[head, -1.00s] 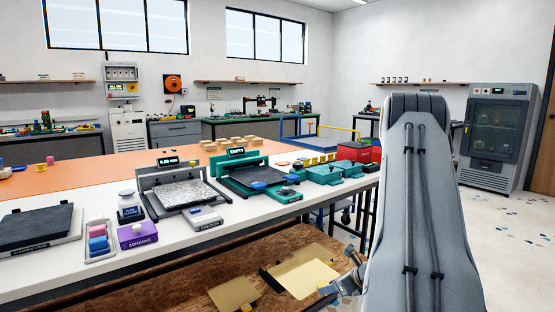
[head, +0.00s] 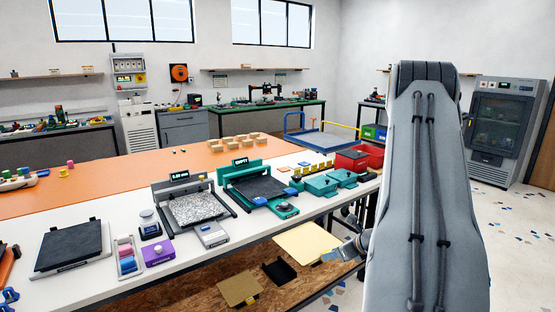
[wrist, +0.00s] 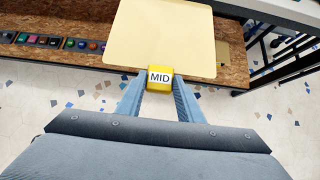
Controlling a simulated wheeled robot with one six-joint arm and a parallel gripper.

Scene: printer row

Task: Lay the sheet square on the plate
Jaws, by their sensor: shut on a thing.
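My gripper (wrist: 160,88) is shut on the yellow tab (wrist: 160,77) marked MID, at the near edge of a cream sheet (wrist: 165,35). In the head view the sheet (head: 305,242) is held out flat near the lower shelf, below the table's front edge; my gripper (head: 345,250) is at its right corner. On the table, a teal printer (head: 240,175) with an EMPTY display carries a dark bare plate (head: 264,187). To its left, a dark grey printer (head: 162,188) carries a speckled grey plate (head: 195,208). Which plate is meant I cannot tell.
Another tan sheet (head: 238,288) with a yellow tab lies on the brown lower shelf (head: 180,297), beside a black holder (head: 279,272). A purple adhesive box (head: 158,250), teal boxes (head: 320,185) and a red box (head: 351,160) stand on the table. Open floor lies right.

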